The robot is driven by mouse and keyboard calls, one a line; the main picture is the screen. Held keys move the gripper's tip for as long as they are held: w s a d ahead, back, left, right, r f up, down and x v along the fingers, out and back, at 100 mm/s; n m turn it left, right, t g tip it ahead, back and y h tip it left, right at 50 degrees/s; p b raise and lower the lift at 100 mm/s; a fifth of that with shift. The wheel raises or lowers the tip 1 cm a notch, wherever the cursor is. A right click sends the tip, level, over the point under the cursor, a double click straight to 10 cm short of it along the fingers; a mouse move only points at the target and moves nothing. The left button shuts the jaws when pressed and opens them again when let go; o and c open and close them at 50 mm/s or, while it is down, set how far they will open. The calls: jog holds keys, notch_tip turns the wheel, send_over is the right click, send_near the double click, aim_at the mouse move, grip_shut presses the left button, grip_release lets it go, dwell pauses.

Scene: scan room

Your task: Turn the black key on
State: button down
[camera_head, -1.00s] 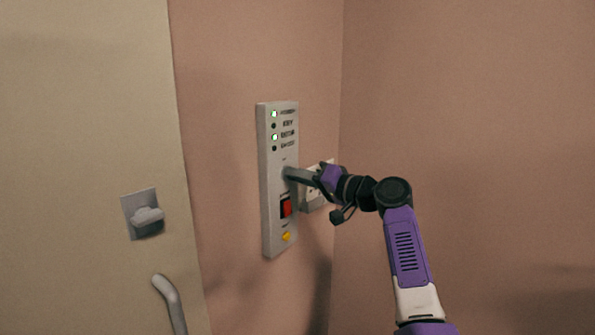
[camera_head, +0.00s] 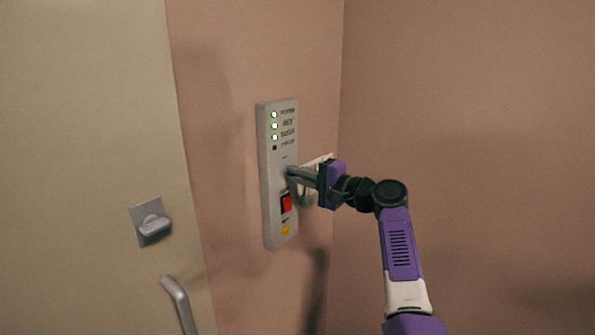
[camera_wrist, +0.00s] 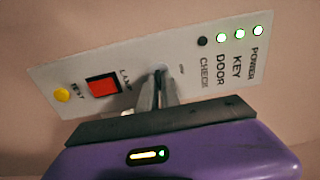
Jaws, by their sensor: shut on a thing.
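The grey control panel (camera_head: 285,215) is on the pink wall in the head view, and its face also fills much of the wrist view (camera_wrist: 130,55). My gripper (camera_head: 291,173) reaches the panel from the right, above the red switch. In the wrist view my gripper's fingers (camera_wrist: 158,88) are close together at the panel, between the red switch and the lights. The KEY light (camera_wrist: 239,34) is lit green, as are POWER and DOOR; CHECK is dark.
The red lamp switch (camera_head: 286,203) and yellow button (camera_head: 286,230) sit below my gripper on the panel. A door (camera_head: 90,120) with a latch (camera_head: 153,225) and handle (camera_head: 180,300) is at left.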

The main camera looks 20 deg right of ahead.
jog(key=shift+d, duration=0.1)
dwell(0.4)
jog(key=c, duration=1.6)
grip_release()
jog(key=shift+o, duration=0.2)
jog(key=b+v, duration=0.1)
jog(key=v, duration=0.6)
jog(key=shift+s+d, duration=0.25)
jog(key=shift+s, duration=0.05)
